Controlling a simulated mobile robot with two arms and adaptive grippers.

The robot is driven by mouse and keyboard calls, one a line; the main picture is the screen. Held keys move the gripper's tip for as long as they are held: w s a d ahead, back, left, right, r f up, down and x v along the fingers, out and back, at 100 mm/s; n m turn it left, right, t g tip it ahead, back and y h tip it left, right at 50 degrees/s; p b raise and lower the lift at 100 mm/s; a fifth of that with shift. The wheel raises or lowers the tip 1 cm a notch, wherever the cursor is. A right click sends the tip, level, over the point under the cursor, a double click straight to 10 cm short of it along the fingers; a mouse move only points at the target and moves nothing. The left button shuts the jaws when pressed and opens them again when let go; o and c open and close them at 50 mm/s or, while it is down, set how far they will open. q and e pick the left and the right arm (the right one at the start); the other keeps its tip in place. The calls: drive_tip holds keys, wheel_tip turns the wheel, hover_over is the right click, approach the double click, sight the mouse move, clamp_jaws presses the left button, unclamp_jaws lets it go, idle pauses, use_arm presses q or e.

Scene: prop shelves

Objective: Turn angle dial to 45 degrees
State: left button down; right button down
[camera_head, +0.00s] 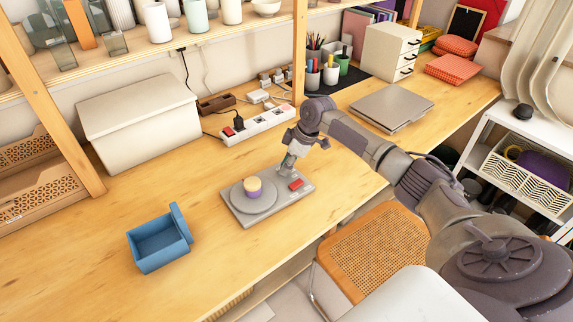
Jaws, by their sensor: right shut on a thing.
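A flat grey device (285,207) lies on the wooden table, with a round turntable plate (239,199) at its left. A small cup-shaped thing, cream on top and purple below (253,187), stands on the plate. A red button or display (296,184) is at the device's right end. My right gripper (287,168) points down at the back right of the device, beside the red part. It is shut on a small part there, which looks to be the angle dial; the fingers hide most of it, and its angle cannot be read. My left gripper is not in view.
An open blue box (160,246) stands at the front left of the table. A white power strip (258,124) and a cream lidded box (140,118) are behind the device. A closed laptop (391,106) lies at the right. Bare table surrounds the device's front.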

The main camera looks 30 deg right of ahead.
drive_tip(key=shift+r+m+p, duration=0.15)
drive_tip(key=shift+m+p, duration=0.15)
drive_tip(key=shift+p, duration=0.35)
drive_tip(key=m+h+p, duration=0.1)
drive_tip(key=m+p, duration=0.2)
drive_tip(key=p, duration=0.1)
drive_tip(key=m+t+h+p, duration=0.1)
drive_tip(key=m+p, duration=0.1)
drive_tip(key=p, duration=0.3)
drive_tip(key=shift+s+a+r+m, duration=0.1)
drive_tip(key=shift+a+m, duration=0.1)
drive_tip(key=shift+m, duration=0.2)
drive_tip(key=shift+f+m+t+h+p, duration=0.25)
drive_tip(key=shift+m+h+p, duration=0.25)
drive_tip(key=shift+m+p, duration=0.7)
drive_tip(key=c, duration=0.9)
unclamp_jaws()
drive_tip(key=shift+c, duration=0.2)
drive_tip(key=v, duration=1.2)
